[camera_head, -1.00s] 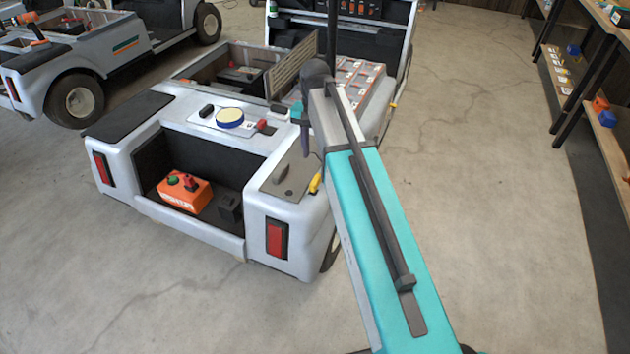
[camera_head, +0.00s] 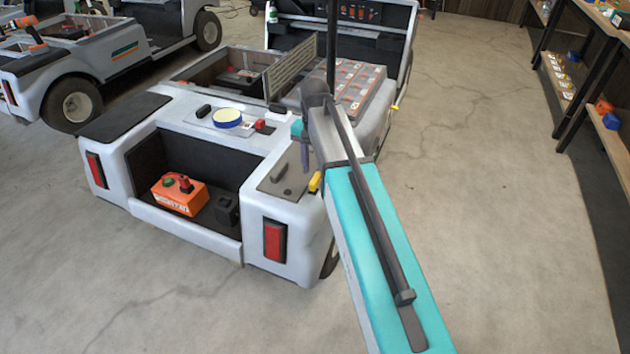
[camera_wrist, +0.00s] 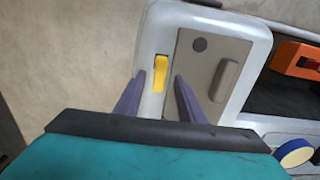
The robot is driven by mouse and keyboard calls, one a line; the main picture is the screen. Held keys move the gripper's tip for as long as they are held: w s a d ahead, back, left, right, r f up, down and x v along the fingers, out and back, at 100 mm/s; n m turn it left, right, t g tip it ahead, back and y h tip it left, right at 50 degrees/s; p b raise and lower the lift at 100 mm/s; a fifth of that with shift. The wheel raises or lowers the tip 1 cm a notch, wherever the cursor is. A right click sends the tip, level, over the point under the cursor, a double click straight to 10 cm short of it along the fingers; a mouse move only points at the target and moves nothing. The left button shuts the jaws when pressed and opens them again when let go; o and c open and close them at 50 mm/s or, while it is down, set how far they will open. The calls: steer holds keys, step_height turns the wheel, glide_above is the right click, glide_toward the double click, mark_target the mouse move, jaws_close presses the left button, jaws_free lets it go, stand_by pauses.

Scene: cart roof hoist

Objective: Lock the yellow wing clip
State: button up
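The yellow wing clip (camera_head: 315,182) is on the cart's rear right corner, beside a grey hatch panel (camera_head: 285,178). In the wrist view the clip (camera_wrist: 160,73) stands lengthwise on the white body, next to the left edge of the grey panel (camera_wrist: 205,75). My gripper (camera_head: 305,165) is above that corner, partly hidden by my arm in the head view. The clip lies ahead of the fingertips; the exact gap cannot be told.
An orange box (camera_head: 180,193) with buttons and a small black block (camera_head: 227,209) sit in the cart's rear recess. A blue-rimmed round cap (camera_head: 228,117) and a red part (camera_head: 260,125) are on the deck. Shelves (camera_head: 600,110) stand at right. Floor between is clear.

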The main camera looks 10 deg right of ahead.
mark_target(315, 179)
steer(key=shift+f+b, duration=1.4)
steer(key=shift+f, duration=0.5)
jaws_close()
